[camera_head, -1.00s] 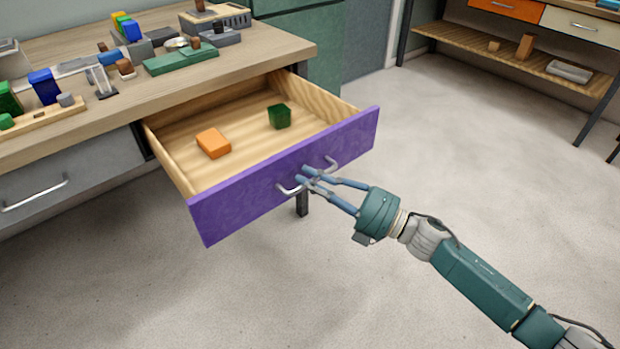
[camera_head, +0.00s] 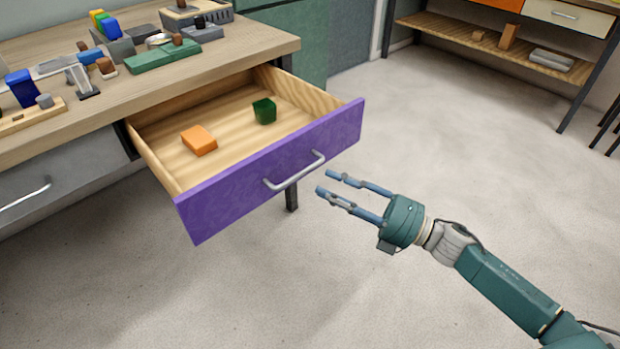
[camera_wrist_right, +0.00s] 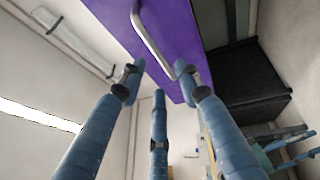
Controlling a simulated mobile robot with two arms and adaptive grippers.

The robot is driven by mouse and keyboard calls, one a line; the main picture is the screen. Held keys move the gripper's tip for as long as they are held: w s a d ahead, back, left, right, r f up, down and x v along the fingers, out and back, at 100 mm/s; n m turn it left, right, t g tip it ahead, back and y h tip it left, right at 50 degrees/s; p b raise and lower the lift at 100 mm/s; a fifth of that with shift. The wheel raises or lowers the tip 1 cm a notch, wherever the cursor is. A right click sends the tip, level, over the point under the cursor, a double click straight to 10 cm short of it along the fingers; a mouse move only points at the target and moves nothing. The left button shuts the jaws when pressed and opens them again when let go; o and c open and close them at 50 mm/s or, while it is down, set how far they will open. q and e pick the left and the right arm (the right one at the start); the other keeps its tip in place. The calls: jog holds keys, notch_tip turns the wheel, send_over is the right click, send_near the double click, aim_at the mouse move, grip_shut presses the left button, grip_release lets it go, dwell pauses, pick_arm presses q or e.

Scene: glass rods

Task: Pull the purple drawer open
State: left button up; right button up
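The purple drawer (camera_head: 225,205) is pulled well out from under the wooden workbench. Its silver bar handle (camera_head: 295,172) is in full view on the front. An orange block (camera_head: 199,140) and a dark green block (camera_head: 264,110) lie inside the drawer. My right gripper (camera_head: 326,183) is open and empty, just off the handle's right end, with a small gap between them. In the right wrist view the handle (camera_wrist_right: 150,35) and purple front (camera_wrist_right: 115,22) show beyond the spread fingers.
The workbench top (camera_head: 235,55) carries coloured blocks, grey holders and a green tray (camera_head: 162,57). A grey drawer (camera_head: 60,180) with its own handle is shut at left. A shelf unit (camera_head: 480,48) stands at the back right. The floor around my right arm is clear.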

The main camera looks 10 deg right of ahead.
jog(key=v, duration=0.4)
jog(key=shift+d, duration=0.1)
dwell(0.3)
